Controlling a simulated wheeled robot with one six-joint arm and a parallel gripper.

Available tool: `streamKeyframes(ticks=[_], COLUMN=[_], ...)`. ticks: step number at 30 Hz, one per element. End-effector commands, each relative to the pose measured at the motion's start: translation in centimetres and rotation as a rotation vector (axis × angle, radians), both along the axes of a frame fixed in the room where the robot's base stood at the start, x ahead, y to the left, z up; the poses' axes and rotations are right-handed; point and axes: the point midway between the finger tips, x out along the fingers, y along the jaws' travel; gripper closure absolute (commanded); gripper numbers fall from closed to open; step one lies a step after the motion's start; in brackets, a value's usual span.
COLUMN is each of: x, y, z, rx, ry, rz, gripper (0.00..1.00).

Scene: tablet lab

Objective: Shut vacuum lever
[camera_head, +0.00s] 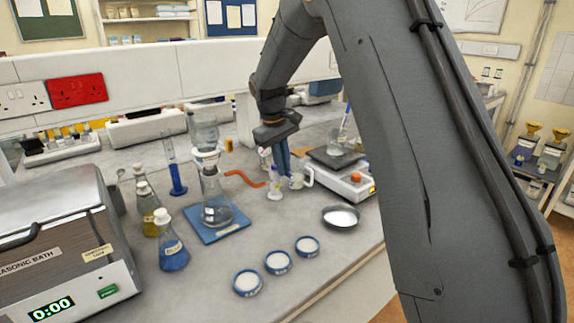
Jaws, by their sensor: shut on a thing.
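My gripper (273,150) reaches down at the middle of the bench, just right of the filter flask (212,200). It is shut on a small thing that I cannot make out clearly. A blue upright part (284,158) shows beside the fingers. An orange-red hose (245,179) lies between the flask and the place below my gripper. I cannot pick out the vacuum lever for certain; it may be hidden at the fingers. The flask stands upright on a blue base (217,224) with a glass funnel (203,130) on top.
A small white-labelled bottle (275,184) and a beaker (298,177) stand close below my gripper. A hotplate or balance (340,180) is to the right. Dishes of white powder (278,262) lie in front. Flasks (172,250) and the ultrasonic bath (60,245) are left.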

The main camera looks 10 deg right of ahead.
Motion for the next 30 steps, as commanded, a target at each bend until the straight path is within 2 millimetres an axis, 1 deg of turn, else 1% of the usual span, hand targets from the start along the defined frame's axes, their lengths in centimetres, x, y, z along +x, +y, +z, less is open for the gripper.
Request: streamKeyframes(ticks=[5,6,8,9,17,20,23,30], x=[0.2,0.2,0.2,0.1,0.1,0.1,0.1,-0.3], y=[0.0,0.0,0.0,0.0,0.0,0.0,0.3,1.0], z=[0.2,0.2,0.2,0.2,0.1,0.6,1.9,5.7], rx=[-0.001,-0.001,0.0,0.0,0.0,-0.001,0.0,0.001], ry=[-0.006,-0.006,-0.005,-0.004,-0.002,-0.004,-0.007,-0.006], rz=[0.002,0.002,0.001,0.001,-0.001,0.0,0.0,0.0], gripper=[1.0,0.84,0.73,0.71,0.71,0.71,0.71,0.71])
